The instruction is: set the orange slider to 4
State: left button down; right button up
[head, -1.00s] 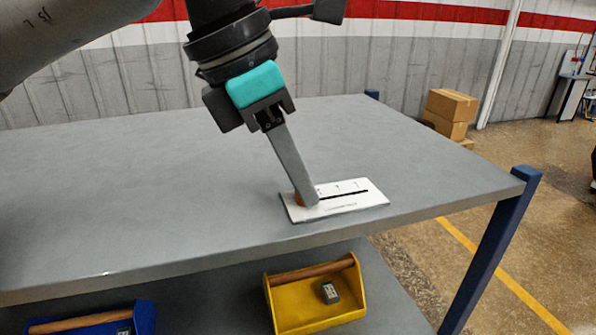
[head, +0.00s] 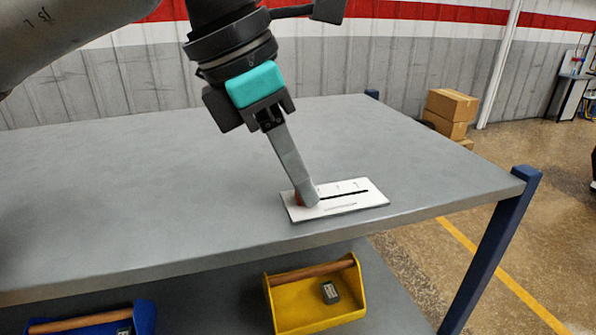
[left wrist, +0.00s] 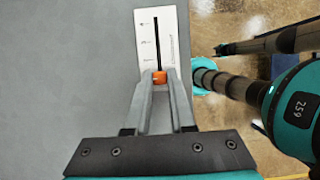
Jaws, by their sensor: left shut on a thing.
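A white slider panel (head: 350,200) lies flat on the grey table (head: 180,190), near its front right edge. It has a dark straight slot with several small marks beside it; the numbers are too small to read. The orange slider (head: 298,198) is at the panel's left end in the head view, mostly hidden by my gripper. In the left wrist view the orange slider (left wrist: 159,77) sits at the near end of the slot, between my fingertips. My left gripper (head: 309,199) is shut on it, pointing down at a tilt. My right gripper is not clearly seen.
Below the tabletop, a yellow carrier (head: 310,300) with a wooden handle holds a small grey block (head: 330,292). A blue carrier (head: 140,318) stands left of it. Cardboard boxes (head: 450,108) are stacked behind the table. The tabletop around the panel is clear.

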pick_arm(q)
jog(key=shift+d, duration=0.1)
jog(key=d, duration=0.2)
jog(key=w+d, duration=0.1)
jog(key=d, duration=0.1)
jog(key=w+d, duration=0.1)
jog(key=d, duration=0.2)
jog(key=shift+w+r, duration=0.1)
jog(key=shift+w, duration=0.05)
jog(key=c, duration=0.8)
grip_release()
jog(key=shift+d, duration=0.15)
jog(key=shift+c, duration=0.2)
jog(key=shift+o, duration=0.4)
jog(key=v, duration=1.5)
jog(key=shift+a, duration=0.25)
